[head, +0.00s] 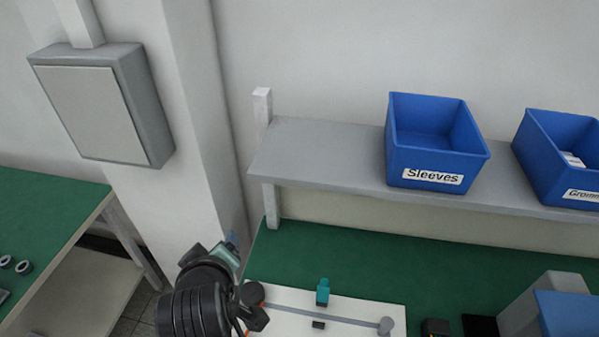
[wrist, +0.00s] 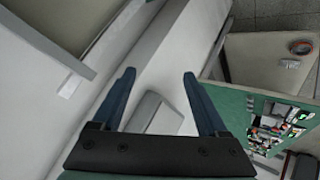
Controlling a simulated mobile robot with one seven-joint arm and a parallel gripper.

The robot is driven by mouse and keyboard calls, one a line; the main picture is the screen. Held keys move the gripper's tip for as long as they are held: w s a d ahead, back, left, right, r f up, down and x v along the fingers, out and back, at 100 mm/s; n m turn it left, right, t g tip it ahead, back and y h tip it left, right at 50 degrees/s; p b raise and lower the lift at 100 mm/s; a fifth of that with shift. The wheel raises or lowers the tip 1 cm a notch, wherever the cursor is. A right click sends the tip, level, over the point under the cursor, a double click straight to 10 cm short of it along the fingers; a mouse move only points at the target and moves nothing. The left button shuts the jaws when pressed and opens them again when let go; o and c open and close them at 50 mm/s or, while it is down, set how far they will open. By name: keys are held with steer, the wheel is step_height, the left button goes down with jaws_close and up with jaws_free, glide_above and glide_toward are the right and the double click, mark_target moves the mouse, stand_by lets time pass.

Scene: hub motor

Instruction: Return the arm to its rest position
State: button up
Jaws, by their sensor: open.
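My arm shows at the lower middle of the head view, in front of the wall pillar and the left end of the green bench. My gripper (wrist: 160,85) shows in the wrist view with its two blue fingers spread apart and nothing between them. In the head view my gripper (head: 232,240) is small and partly hidden behind my wrist. It is above the bench's left edge, apart from the shelf.
A grey shelf (head: 310,150) above the green bench (head: 390,262) holds a blue Sleeves bin (head: 430,150) and another blue bin (head: 560,160). A white board (head: 360,306) with a teal piece (head: 323,292) lies near my arm. A grey wall box (head: 100,105) hangs left, above another green table (head: 40,215).

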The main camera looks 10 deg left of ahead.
steer(key=w+d+r+m+t, duration=0.2)
steer(key=d+r+t, duration=0.1)
steer(key=r, duration=0.5)
steer(key=w+d+r+m+t+b, duration=0.1)
steer(key=w+d+r+m+t, duration=0.15)
steer(key=r, duration=0.65)
steer(key=w+d+r+m+t, duration=0.1)
steer(key=d+r+t, duration=0.25)
steer(key=r, duration=0.45)
steer(key=s+d+r+m+t+h, duration=0.1)
steer(key=s+d+r+t, duration=0.2)
steer(key=r, duration=0.4)
steer(key=s+d+r+m+t+h+b, duration=0.1)
steer(key=s+d+r+m+t, duration=0.1)
steer(key=s+r, duration=0.3)
steer(key=s+d+r+m+t+h, duration=0.1)
steer(key=s+d+r+t, duration=0.3)
steer(key=r, duration=0.5)
steer(key=shift+s+m, duration=0.15)
steer(key=shift+m, duration=0.6)
